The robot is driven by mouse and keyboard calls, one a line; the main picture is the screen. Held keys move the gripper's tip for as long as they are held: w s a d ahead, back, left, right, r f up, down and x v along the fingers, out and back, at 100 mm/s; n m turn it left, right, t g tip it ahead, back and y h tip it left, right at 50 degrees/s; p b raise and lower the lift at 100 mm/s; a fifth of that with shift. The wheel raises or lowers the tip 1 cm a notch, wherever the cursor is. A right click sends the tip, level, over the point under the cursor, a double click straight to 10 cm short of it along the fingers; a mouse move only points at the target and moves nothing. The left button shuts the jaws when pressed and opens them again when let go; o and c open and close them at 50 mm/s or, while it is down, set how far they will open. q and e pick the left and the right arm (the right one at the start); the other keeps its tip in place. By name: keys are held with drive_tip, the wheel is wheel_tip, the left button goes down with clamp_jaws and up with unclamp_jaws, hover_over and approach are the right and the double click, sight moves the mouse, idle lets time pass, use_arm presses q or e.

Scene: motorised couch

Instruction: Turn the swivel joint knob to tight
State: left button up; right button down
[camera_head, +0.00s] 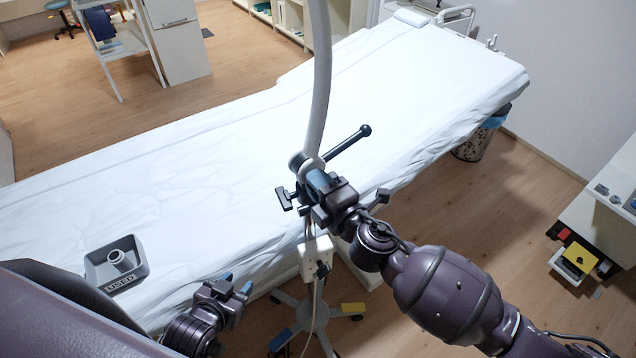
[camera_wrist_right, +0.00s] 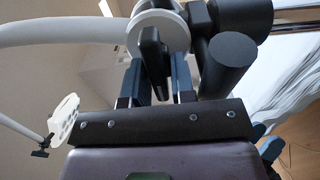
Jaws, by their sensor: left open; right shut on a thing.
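The swivel joint (camera_head: 300,163) sits at the foot of a curved grey-white tube, beside the bed's near edge, with a long black ball-ended lever (camera_head: 364,131) pointing up and right. My right gripper (camera_head: 316,180) is at this joint. In the right wrist view its fingers (camera_wrist_right: 158,80) are on either side of a flat black knob (camera_wrist_right: 153,50) in front of a white round collar (camera_wrist_right: 158,30). The gripper is shut on this knob, which it mostly hides in the head view. My left gripper (camera_head: 234,284) is open and empty, low near the bed's side. I cannot read any tight marking.
A black T-shaped handle (camera_head: 284,198) sticks out left below the joint. A white box (camera_head: 316,258) hangs under it on a wheeled stand. A grey tray marked USED (camera_head: 116,265) lies on the white-sheeted bed (camera_head: 200,190). A side cabinet (camera_head: 600,225) stands right.

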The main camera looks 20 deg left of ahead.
drive_tip(key=c, duration=1.2)
unclamp_jaws()
drive_tip(key=shift+c, duration=0.2)
drive_tip(key=shift+d, duration=0.1)
drive_tip(key=v, duration=1)
drive_tip(key=shift+s+d, duration=0.2)
drive_tip(key=shift+s, duration=0.05)
drive_tip(key=shift+m, duration=0.3)
